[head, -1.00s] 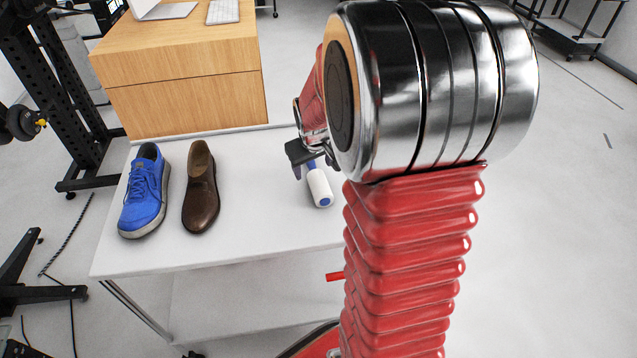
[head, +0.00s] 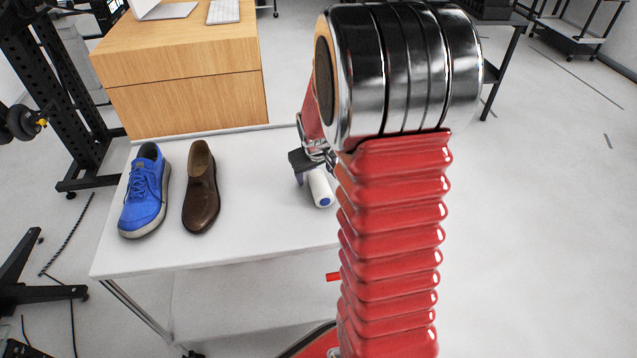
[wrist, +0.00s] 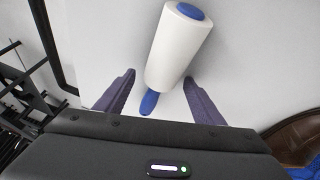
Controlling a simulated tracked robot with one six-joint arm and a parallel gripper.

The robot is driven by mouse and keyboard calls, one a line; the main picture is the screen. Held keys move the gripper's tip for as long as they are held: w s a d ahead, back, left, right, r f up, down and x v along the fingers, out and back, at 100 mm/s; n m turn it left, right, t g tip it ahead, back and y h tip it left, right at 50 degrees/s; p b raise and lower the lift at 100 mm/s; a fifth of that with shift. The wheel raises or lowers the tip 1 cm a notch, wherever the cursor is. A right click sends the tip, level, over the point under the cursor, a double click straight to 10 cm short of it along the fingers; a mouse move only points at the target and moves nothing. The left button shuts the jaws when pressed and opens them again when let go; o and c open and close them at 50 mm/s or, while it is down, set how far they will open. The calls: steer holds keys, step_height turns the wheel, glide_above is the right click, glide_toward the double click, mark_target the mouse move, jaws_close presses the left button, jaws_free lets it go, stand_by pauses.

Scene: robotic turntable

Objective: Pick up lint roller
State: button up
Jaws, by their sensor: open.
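The lint roller (head: 321,188) lies on the white table, a white cylinder with a blue end cap and a blue handle. In the head view my gripper (head: 301,181) is right over its handle end, and my arm hides part of that area. In the wrist view the white roll (wrist: 178,48) is large and its blue handle (wrist: 149,103) points toward my gripper (wrist: 158,85). The two fingers are apart, one on each side of the lower roll and handle. I see a gap between each finger and the roller.
A blue sneaker (head: 146,194) and a brown shoe (head: 201,190) stand on the white table (head: 250,215) to the left. The brown shoe also shows at the right edge in the wrist view (wrist: 296,138). A wooden drawer box (head: 185,100) stands behind.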

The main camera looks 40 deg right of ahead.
mark_target(315, 171)
stand_by(0.4)
steer(key=c, duration=1.1)
steer(key=shift+c, duration=0.2)
steer(key=shift+r, duration=0.1)
step_height(315, 171, up, 10)
steer(key=shift+f, duration=0.1)
stand_by(0.3)
steer(key=o, duration=0.5)
steer(key=shift+c, duration=0.2)
steer(key=c, duration=0.3)
